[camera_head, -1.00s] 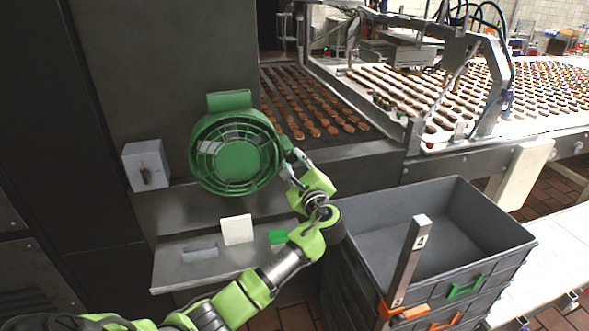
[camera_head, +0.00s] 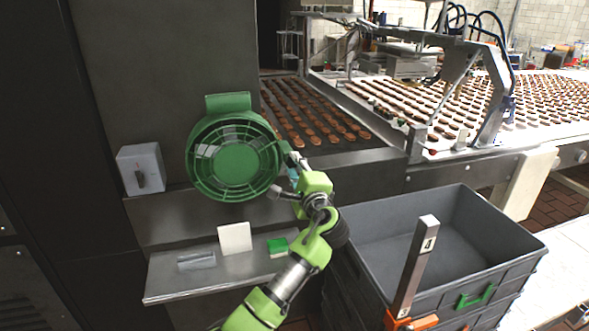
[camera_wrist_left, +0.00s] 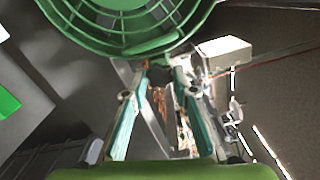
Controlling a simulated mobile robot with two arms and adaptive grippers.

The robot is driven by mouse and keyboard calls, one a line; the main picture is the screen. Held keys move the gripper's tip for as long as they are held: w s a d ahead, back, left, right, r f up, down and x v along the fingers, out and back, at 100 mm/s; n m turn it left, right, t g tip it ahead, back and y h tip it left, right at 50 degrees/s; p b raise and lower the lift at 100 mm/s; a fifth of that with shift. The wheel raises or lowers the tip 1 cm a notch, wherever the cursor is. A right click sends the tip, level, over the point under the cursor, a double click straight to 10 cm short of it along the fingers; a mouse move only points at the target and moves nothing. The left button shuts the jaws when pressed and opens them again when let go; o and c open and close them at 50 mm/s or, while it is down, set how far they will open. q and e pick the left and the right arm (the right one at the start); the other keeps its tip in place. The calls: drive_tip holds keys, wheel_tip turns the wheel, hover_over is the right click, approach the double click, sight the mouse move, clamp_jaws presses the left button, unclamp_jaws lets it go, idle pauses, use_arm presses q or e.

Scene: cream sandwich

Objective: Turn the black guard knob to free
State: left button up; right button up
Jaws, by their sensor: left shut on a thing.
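The round green guard (camera_head: 236,160) with its ribbed grille stands in front of the dark machine; its lower part shows in the left wrist view (camera_wrist_left: 125,45). A small black knob (camera_wrist_left: 160,74) shows at the guard's edge in the left wrist view, partly covered by the fingertips. My left gripper (camera_head: 290,161) is at the guard's right edge. In the left wrist view its two teal-lined fingers (camera_wrist_left: 161,80) close in on the black knob and hold it. The head view mostly hides the knob behind the gripper. My right gripper is out of view.
A grey switch box (camera_head: 141,168) with a dark handle is on the left. A steel shelf (camera_head: 165,285) below carries a white card (camera_head: 235,238) and a green block (camera_head: 277,246). Grey crates (camera_head: 500,245) stand at right, with a numbered post (camera_head: 415,265) before them.

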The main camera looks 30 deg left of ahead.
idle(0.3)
use_arm(q)
drive_tip(key=o, duration=0.8)
drive_tip(key=shift+o, duration=0.2)
drive_tip(key=v, duration=1.2)
drive_tip(key=shift+s, duration=0.1)
